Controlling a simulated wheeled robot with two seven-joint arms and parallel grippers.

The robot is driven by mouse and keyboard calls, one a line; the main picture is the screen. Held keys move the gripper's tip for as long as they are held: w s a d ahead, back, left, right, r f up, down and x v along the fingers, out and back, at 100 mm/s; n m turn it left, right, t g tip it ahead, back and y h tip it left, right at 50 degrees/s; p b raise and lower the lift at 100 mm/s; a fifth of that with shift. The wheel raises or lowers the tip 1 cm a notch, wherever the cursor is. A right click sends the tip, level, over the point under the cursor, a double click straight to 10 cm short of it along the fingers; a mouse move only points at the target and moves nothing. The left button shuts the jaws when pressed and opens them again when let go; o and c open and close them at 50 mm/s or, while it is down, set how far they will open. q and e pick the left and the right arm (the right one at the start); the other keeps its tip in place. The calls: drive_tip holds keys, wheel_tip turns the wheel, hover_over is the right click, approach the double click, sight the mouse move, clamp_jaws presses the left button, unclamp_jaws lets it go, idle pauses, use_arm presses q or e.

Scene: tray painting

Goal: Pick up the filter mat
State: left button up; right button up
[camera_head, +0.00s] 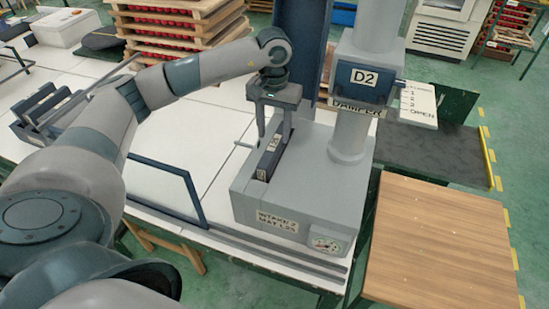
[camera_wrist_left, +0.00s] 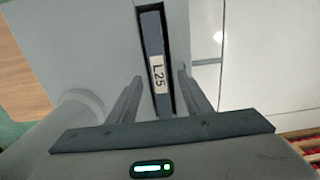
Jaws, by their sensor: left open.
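The filter mat (camera_head: 269,160) is a dark, narrow slab with a pale label, standing in the slot of a grey intake box (camera_head: 300,200) whose front plate reads "INTAKE 2 MAT L25". In the left wrist view the mat (camera_wrist_left: 154,38) shows its L25 label between my fingers. My left gripper (camera_head: 274,136) points down over the slot, open, with one finger on each side of the mat. In the left wrist view the gripper (camera_wrist_left: 159,76) has gaps between both fingers and the mat. The mat's lower part is hidden in the box. My right gripper is not in view.
A grey column (camera_head: 352,130) with a D2 damper box (camera_head: 360,82) and lever stands right of the slot. A dark frame (camera_head: 190,190) stands left of the box. A rack (camera_head: 45,108) of dark slabs sits far left. A wooden board (camera_head: 440,245) lies right.

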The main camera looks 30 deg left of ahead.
sight(275, 142)
use_arm(q)
drive_tip(key=shift+f+p, duration=0.55)
drive_tip(key=shift+f, duration=1)
drive_tip(key=shift+d, duration=0.1)
drive_tip(key=shift+w, duration=0.1)
drive_tip(key=c, duration=1)
